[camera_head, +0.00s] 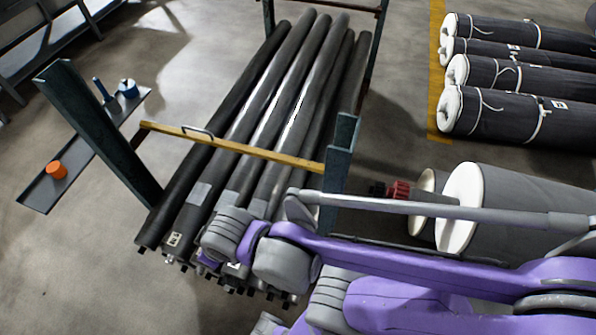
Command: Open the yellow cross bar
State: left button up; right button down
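The yellow cross bar (262,153) spans above the dark grey rolls (262,100), between the left green post (98,135) and the right green post (339,160). It looks closed across the rack. A small metal handle (197,132) stands on its left part. My purple and grey arm links come in from the lower right and cover the front right of the rolls, below the bar. No gripper fingers can be made out in the head view, and nothing of mine is seen touching the bar.
A narrow grey shelf (47,192) at left bears an orange item (56,170) and blue items (128,88). White-cored rolls (515,100) lie at upper right beyond a yellow floor line (437,70). Bigger rolls (525,205) and a red knob (398,190) are near my arm. Left floor is clear.

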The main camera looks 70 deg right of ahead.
aim_at(307, 165)
jog(key=i+j+z, duration=0.15)
jog(key=j, duration=0.15)
jog(key=i+j+z, duration=0.2)
jog(key=k+j+z, duration=0.1)
jog(key=z, duration=1.3)
